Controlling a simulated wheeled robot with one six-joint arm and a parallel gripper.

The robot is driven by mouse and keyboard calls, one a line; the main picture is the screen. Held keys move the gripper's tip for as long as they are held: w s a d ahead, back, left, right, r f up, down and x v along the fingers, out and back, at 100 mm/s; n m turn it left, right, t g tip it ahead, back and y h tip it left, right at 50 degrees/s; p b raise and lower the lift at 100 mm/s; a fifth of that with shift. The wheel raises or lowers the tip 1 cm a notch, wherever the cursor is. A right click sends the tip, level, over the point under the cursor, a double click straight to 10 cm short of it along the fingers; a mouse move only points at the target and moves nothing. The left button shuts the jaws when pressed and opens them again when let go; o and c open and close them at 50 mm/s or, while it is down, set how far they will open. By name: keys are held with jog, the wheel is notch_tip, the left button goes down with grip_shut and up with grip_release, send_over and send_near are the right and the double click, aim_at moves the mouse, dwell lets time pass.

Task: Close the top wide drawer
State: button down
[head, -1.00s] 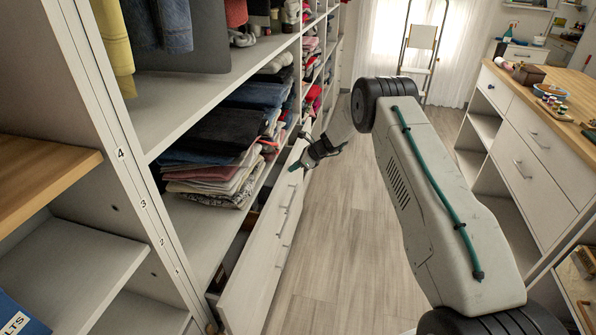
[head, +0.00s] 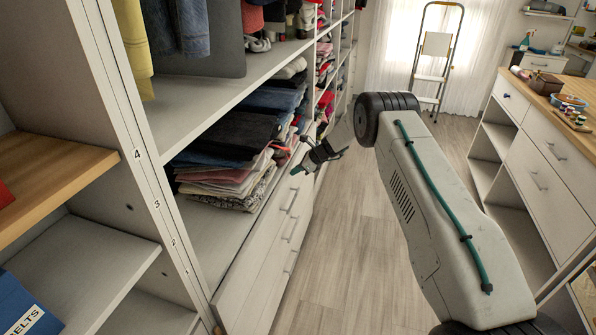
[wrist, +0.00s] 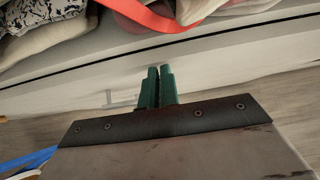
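The top wide drawer (head: 258,252) is the uppermost white front low in the left shelving, below the folded clothes. Its front looks close to flush with the shelf edge. In the wrist view a thin dark line runs between the shelf edge and the white drawer front (wrist: 225,57). My gripper (head: 296,171) is at the far part of the drawer's upper edge. Its green fingertips (wrist: 159,70) are together, with nothing seen between them, at the drawer front. Exact contact cannot be told. A pale handle (wrist: 120,98) shows left of the fingers.
Folded clothes (head: 232,150) are stacked on the shelf just above the drawer. A wooden-topped white cabinet (head: 545,150) stands on the right. A stepladder (head: 436,60) stands at the back by the curtains. The wood floor between is clear.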

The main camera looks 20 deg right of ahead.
jog(key=s+d+f+v, duration=0.1)
jog(key=d+f+v, duration=0.1)
jog(key=v, duration=1.1)
jog(key=s+a+f+n+g, duration=0.1)
jog(key=s+a+n+g, duration=0.15)
jog(key=s+n, duration=0.45)
jog(key=s+a+r+n+g+h, duration=0.2)
jog(key=s+r+n, duration=0.3)
jog(key=s+r, duration=0.65)
jog(key=s+a+r+n+g+h, duration=0.15)
jog(key=s+r+n, duration=0.35)
jog(key=s+r, duration=0.65)
jog(key=s+r+n+h, duration=0.1)
jog(key=s+r+n, duration=0.1)
jog(key=s, duration=0.7)
jog(key=s+a+r+n+t+h, duration=0.1)
jog(key=s+r+n, duration=0.2)
jog(key=s, duration=0.7)
jog(key=s+r+n+t+h, duration=0.1)
jog(key=s+r+n+h, duration=0.1)
jog(key=s, duration=0.8)
jog(key=shift+a+r, duration=0.35)
jog(key=shift+r, duration=0.45)
